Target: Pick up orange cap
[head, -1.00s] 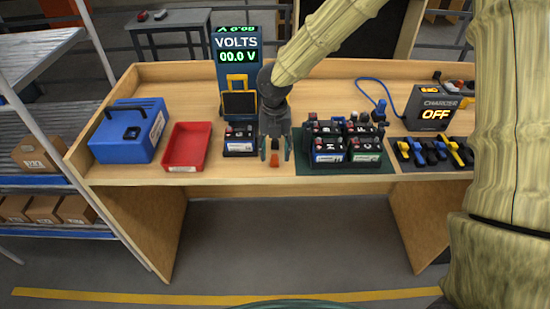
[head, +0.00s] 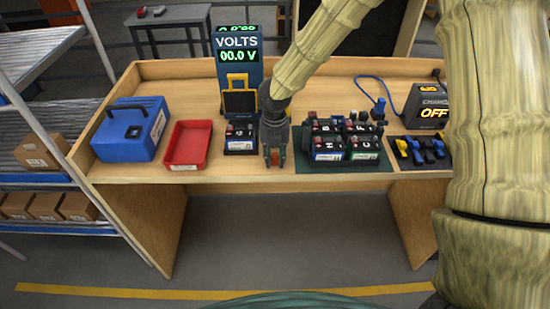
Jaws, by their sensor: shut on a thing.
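The orange cap (head: 275,158) is small and sits low between the fingers of my gripper (head: 274,160) at the front part of the wooden bench. My gripper points down and is shut on the cap, with a finger on each side of it. The fingers hide part of the cap, and I cannot tell whether it still touches the bench top.
A battery (head: 240,139) stands just left of my gripper, and a red tray (head: 188,146) is further left beside a blue case (head: 131,132). Several batteries (head: 328,150) stand on a green mat (head: 303,166) close on the right. The voltmeter (head: 238,65) stands behind.

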